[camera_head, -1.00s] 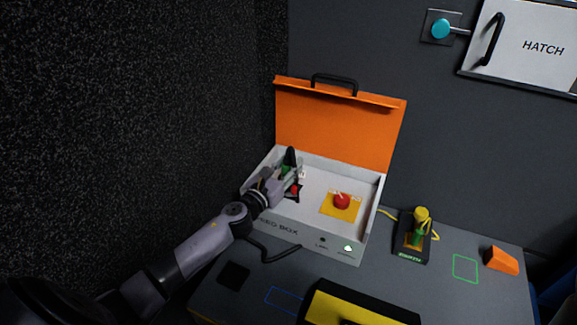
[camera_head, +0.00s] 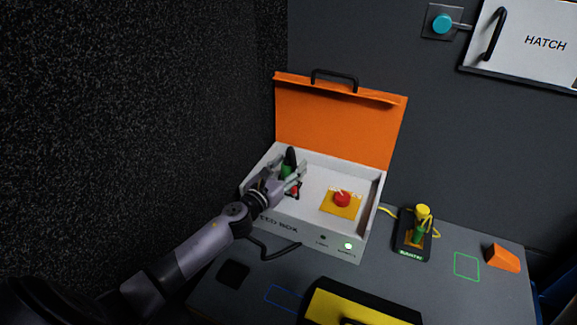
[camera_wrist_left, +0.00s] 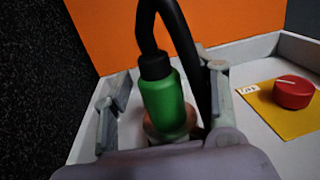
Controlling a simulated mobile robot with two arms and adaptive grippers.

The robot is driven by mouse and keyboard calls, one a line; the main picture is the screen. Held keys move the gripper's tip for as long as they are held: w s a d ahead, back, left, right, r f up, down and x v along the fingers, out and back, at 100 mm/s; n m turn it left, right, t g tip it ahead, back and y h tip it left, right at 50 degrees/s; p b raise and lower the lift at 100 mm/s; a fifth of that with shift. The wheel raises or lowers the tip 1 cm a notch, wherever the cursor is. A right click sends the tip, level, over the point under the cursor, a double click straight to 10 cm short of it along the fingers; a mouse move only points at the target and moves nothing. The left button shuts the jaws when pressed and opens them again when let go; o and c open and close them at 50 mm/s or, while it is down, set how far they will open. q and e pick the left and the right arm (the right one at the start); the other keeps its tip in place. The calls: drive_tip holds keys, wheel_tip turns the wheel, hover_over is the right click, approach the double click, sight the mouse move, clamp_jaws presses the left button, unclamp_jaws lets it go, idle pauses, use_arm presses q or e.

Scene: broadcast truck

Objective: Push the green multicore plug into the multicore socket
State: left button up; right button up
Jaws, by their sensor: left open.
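The green multicore plug (camera_head: 286,171) stands in the left part of the open feed box, with a black top and cable. In the left wrist view the green plug (camera_wrist_left: 164,104) is nearly upright, and its lower end meets a brownish round part (camera_wrist_left: 152,131). This may be the socket, which is mostly hidden, so I cannot tell how deep the plug sits. My left gripper (camera_head: 287,167) is open, with its fingers apart on either side of the plug; the left wrist view also shows this gripper (camera_wrist_left: 161,108). My right gripper is not in view.
The feed box (camera_head: 310,236) has a raised orange lid (camera_head: 335,122) behind the gripper. A red knob (camera_head: 342,198) on a yellow plate is right of it. A black stand (camera_head: 412,243) with a yellow and green connector and an orange wedge (camera_head: 502,258) stand farther right.

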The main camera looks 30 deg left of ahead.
use_arm(q)
drive_tip(key=shift+s+f, duration=0.1)
drive_tip(key=shift+s, duration=0.1)
drive_tip(key=s, duration=1.1)
drive_tip(key=shift+s+a, duration=0.3)
drive_tip(key=shift+a, duration=0.15)
